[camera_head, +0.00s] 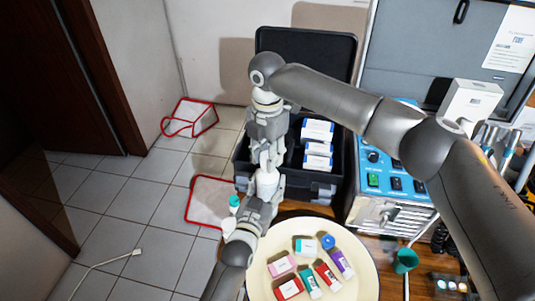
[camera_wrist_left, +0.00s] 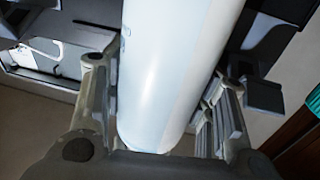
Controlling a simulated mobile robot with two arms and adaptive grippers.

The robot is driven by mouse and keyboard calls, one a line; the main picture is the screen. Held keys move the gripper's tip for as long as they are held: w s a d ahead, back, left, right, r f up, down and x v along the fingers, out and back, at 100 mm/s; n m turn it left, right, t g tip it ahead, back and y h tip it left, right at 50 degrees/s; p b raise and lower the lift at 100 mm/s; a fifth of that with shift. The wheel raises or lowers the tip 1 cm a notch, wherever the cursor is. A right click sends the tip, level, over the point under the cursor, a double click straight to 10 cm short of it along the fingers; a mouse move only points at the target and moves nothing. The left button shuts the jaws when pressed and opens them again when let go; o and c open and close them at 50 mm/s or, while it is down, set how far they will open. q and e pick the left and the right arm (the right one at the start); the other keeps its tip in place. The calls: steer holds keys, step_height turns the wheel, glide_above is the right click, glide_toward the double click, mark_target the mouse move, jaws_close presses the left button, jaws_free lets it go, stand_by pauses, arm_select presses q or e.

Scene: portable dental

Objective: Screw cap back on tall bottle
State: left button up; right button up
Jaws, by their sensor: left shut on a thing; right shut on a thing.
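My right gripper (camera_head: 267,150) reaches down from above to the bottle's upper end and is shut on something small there. The fingers hide this thing, which I take to be the cap, and I cannot tell whether it touches the bottle's neck.
A cream round tray (camera_head: 365,270) with several small boxes and tubes is at the lower middle. A small white item with a teal top (camera_head: 234,203) shows beside my left arm. An open black case (camera_head: 328,187) and a blue-panelled unit (camera_head: 385,160) stand behind. A green cup (camera_head: 405,260) is at right.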

steer(key=shift+f, duration=0.45)
